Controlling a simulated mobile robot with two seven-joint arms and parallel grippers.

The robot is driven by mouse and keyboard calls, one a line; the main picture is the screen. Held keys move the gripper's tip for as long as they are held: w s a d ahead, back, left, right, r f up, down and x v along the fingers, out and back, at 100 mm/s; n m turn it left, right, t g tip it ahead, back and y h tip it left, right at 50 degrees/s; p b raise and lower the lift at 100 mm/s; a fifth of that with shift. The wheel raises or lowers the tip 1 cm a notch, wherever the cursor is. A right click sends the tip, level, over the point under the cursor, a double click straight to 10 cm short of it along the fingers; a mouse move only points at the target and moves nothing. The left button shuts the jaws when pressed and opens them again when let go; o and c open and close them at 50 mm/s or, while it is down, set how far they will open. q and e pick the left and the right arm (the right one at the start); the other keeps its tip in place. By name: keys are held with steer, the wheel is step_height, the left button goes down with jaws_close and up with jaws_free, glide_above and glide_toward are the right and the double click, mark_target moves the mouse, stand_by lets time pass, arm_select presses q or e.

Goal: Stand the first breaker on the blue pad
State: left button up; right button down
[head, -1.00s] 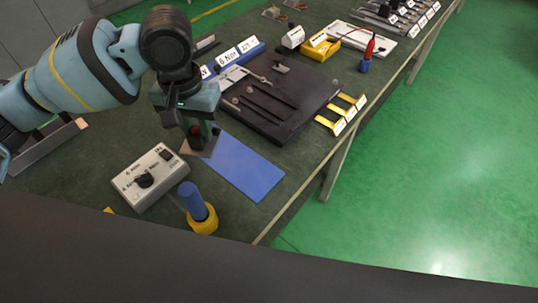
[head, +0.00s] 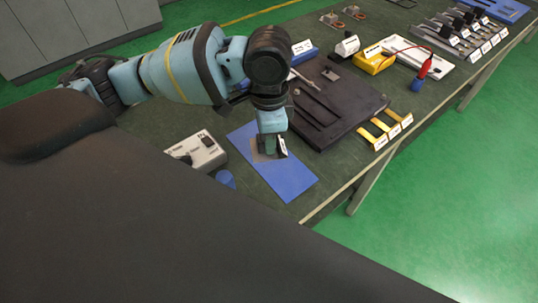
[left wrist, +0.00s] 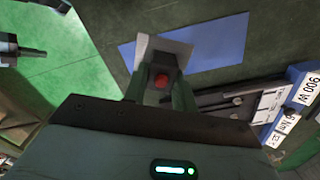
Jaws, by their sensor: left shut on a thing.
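The blue pad (head: 285,178) lies on the green bench top; it also shows in the left wrist view (left wrist: 222,42). My left gripper (head: 268,146) is over the pad's far half, pointing down. It is shut on the breaker (left wrist: 161,72), a dark piece with a red button and a pale flat plate. In the head view the plate (head: 259,156) overlaps the pad inside its edges. I cannot tell whether the plate touches the pad or hangs just above it. The gripper hides most of the breaker. My right gripper is not in view.
A dark tray (head: 345,112) lies close to the pad's right. Yellow labelled pieces (head: 387,130) line the bench edge. The pad's near half is clear.

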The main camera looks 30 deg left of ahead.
mark_target(267, 160)
arm_select(q)
steer(key=m, duration=0.2)
steer(key=f+m, duration=0.1)
steer(key=m, duration=0.1)
steer(key=s+m, duration=0.1)
steer(key=m, duration=0.1)
steer(key=shift+d+f, duration=0.3)
steer(key=m, duration=0.2)
steer(key=f+m, duration=0.1)
steer(key=s+m, duration=0.1)
steer(key=m, duration=0.1)
steer(key=shift+d+f+m+p, duration=0.2)
steer(key=shift+f+m+p, duration=0.1)
steer(key=m, duration=0.1)
steer(key=f+m, duration=0.1)
steer(key=m, duration=0.1)
steer(key=s+m, duration=0.1)
steer(key=m, duration=0.1)
steer(key=shift+d+f, duration=0.15)
steer(key=shift+d, duration=0.1)
steer(key=m, duration=0.3)
steer(key=s+f+m, duration=0.1)
steer(key=m, duration=0.1)
steer(key=shift+d+f, duration=0.1)
steer(key=shift+w, duration=0.1)
